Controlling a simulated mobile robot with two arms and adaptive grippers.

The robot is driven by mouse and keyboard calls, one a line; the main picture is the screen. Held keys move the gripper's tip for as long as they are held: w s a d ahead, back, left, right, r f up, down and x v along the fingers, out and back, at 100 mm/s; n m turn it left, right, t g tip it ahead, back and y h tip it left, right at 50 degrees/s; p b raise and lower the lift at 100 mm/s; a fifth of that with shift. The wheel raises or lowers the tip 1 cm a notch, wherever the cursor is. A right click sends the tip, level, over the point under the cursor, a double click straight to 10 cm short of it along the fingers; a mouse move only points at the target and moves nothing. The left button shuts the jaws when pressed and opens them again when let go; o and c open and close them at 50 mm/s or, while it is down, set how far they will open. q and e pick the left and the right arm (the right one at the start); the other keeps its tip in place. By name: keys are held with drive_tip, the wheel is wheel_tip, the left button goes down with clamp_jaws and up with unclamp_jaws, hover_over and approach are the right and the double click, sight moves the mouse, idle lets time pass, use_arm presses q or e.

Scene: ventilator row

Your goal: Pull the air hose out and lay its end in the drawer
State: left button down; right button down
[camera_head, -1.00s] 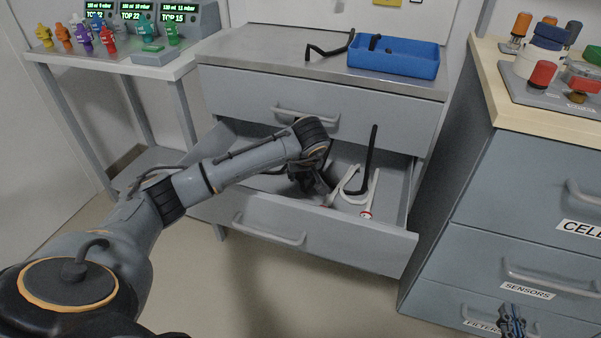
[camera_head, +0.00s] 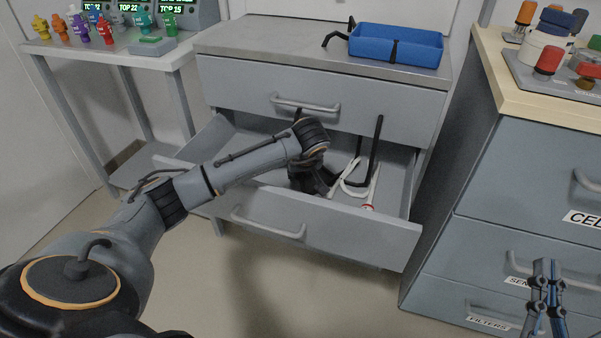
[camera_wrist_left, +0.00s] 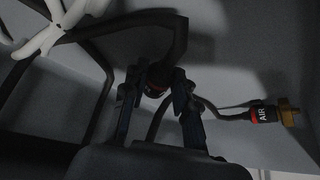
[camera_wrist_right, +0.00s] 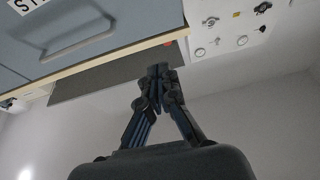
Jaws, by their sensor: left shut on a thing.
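A thin dark hose runs right from the gripper to a plug marked AIR (camera_wrist_left: 262,114) with a brass tip, close to the drawer's inside surface. My right gripper (camera_head: 545,285) is at lower right, shut and empty, in front of the right-hand cabinet; it also shows in the right wrist view (camera_wrist_right: 158,75).
A white forked tube (camera_head: 358,188) and a dark bent tube (camera_head: 376,150) are in the drawer beside my left gripper. A blue bin (camera_head: 396,47) stands on the cabinet top. Coloured connectors (camera_head: 80,28) stand on the left table. A wooden-topped cabinet (camera_head: 520,180) borders the right.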

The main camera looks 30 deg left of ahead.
use_arm(q)
drive_tip(key=shift+f+b, duration=0.4)
drive_tip(key=shift+f, duration=0.2)
use_arm(e)
drive_tip(key=shift+s+r+t+y, duration=0.15)
drive_tip(key=shift+s+r+t, duration=0.25)
drive_tip(key=shift+r, duration=0.25)
drive_tip(key=shift+s+r+t+y, duration=0.1)
drive_tip(key=shift+s+r+t, duration=0.2)
drive_tip(key=shift+r+t, duration=0.3)
drive_tip(key=shift+s+r+t+y, duration=0.15)
drive_tip(key=shift+s+r+t, duration=0.25)
drive_tip(key=shift+r, duration=0.25)
use_arm(q)
drive_tip(key=c, duration=1)
unclamp_jaws()
drive_tip(key=shift+o, duration=0.2)
